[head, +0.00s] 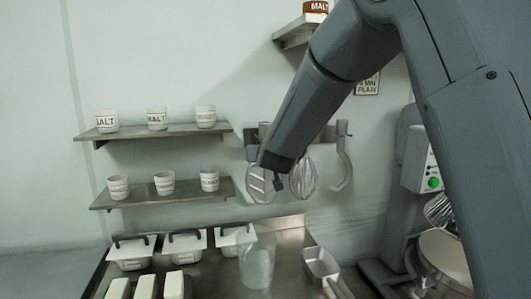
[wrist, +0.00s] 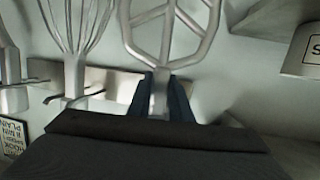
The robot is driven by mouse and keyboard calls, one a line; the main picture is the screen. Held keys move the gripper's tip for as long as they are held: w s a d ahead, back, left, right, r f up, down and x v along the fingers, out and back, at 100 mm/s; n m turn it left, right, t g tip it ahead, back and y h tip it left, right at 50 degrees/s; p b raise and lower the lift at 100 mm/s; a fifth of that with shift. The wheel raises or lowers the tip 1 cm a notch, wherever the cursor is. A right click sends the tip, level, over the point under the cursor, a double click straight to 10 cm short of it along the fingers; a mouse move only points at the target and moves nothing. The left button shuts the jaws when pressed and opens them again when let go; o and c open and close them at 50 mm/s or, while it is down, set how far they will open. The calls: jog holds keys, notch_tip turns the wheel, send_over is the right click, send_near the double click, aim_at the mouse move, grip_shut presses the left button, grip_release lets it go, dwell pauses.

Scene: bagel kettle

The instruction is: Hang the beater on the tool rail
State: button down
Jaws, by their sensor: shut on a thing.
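The flat beater (head: 258,183) is a grey metal frame with crossing ribs, hanging frame-down in front of the wall at the left part of the tool rail (head: 264,130). In the wrist view the beater (wrist: 166,28) has its shank between the two dark fingers of my gripper (wrist: 162,95), which is shut on it. The tool rail (wrist: 112,82) lies close behind the shank in that view. Whether the beater's top rests on a hook cannot be told.
A wire whisk (head: 303,179) and a dough hook (head: 343,160) hang to the beater's right. Two shelves with labelled cups (head: 163,132) are at left. Below stand lidded tubs (head: 185,243), a clear container (head: 257,264) and a metal pan (head: 321,264). A mixer (head: 415,155) stands at right.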

jog(key=shift+f, duration=0.2)
jog(key=c, duration=1.2)
grip_release()
jog(key=shift+s, duration=0.1)
jog(key=shift+p+v, duration=0.35)
jog(key=shift+v, duration=0.85)
jog(key=shift+r, duration=0.1)
jog(key=shift+p+v, duration=0.45)
jog(key=shift+v, duration=0.75)
jog(key=shift+s, duration=0.1)
